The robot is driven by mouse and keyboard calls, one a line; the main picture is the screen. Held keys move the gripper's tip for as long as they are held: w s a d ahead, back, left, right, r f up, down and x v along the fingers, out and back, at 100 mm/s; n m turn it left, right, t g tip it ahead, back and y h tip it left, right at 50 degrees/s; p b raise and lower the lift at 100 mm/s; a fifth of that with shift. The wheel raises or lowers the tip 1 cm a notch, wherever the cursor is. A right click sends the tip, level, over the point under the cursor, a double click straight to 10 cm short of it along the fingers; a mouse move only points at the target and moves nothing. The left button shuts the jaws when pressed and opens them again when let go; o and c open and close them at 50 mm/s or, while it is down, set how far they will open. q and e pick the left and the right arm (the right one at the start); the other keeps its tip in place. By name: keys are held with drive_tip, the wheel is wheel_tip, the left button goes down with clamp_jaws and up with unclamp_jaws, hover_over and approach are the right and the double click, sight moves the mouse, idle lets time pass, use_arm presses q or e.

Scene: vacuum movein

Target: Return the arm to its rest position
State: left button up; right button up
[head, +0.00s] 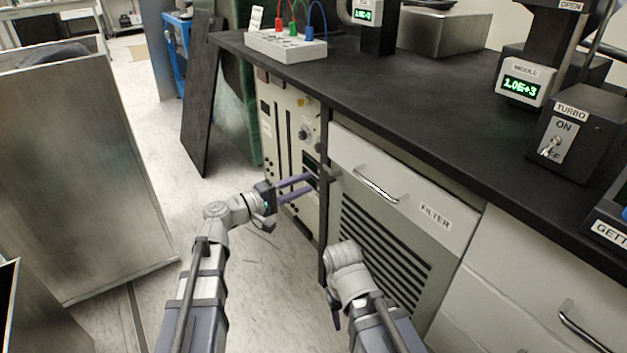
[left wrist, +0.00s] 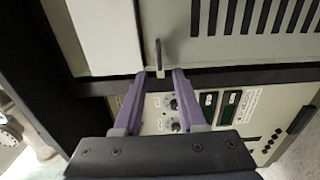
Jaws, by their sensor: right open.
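My left arm (head: 222,212) reaches forward from the left in the head view. Its gripper (head: 312,183) has two purple fingers pointing at the dark upright edge between the cream instrument rack and the FILTER cabinet. In the left wrist view the gripper (left wrist: 160,74) shows a gap between its fingertips, with nothing clearly held. A small grey lever (left wrist: 158,54) stands just beyond the tips; contact cannot be told. My right arm (head: 347,275) is folded low in front of the louvred panel. Its gripper (head: 334,312) hangs down, mostly hidden by the wrist, open.
A black bench top (head: 400,125) overhangs the FILTER drawer (head: 400,185) with its metal handle and the louvred panel (head: 385,250). The cream rack (head: 285,130) has knobs. A large metal cabinet (head: 85,170) stands at left. Floor (head: 235,265) is free between them.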

use_arm(q)
drive_tip(key=shift+s+a, duration=0.25)
drive_tip(key=s+d+f+m+g+y+p, duration=0.3)
drive_tip(key=s+d+f+m+g, duration=0.15)
drive_tip(key=s, duration=0.25)
drive_tip(key=s+d+f+m+g+y+p, duration=0.3)
drive_tip(key=s+d+f+g, duration=0.15)
drive_tip(key=s, duration=0.25)
drive_tip(key=s+a+f+m+g+y+p, duration=0.2)
drive_tip(key=s+a+m+y+p, duration=0.25)
drive_tip(key=s+a+y, duration=0.4)
wheel_tip(320, 180, up, 38)
drive_tip(key=y+p, duration=0.1)
drive_tip(key=p, duration=3.7)
drive_tip(key=shift+s+n, duration=0.35)
drive_tip(key=shift+n, duration=0.05)
